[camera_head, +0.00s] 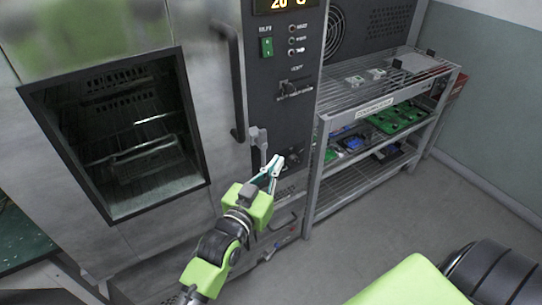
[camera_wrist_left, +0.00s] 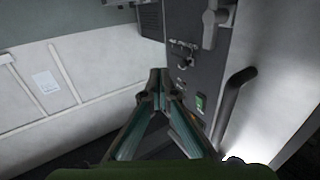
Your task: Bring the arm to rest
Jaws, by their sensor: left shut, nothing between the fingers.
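My left arm, green and dark grey, reaches up from the bottom of the head view. My left gripper (camera_head: 277,161) is shut and empty, in front of the oven's dark control panel. In the left wrist view the fingertips (camera_wrist_left: 158,75) meet, with nothing between them. The wrist view shows a light wall and the panel beyond the fingers. My right gripper does not show. A green and black part of my own body is at the bottom right of the head view.
A grey oven has a dark window (camera_head: 125,140) and a vertical door handle (camera_head: 232,85) close to the gripper. A metal shelf rack (camera_head: 315,200) with green boards (camera_head: 400,117) and blue items stands to the right. The floor (camera_head: 400,215) before the rack is clear.

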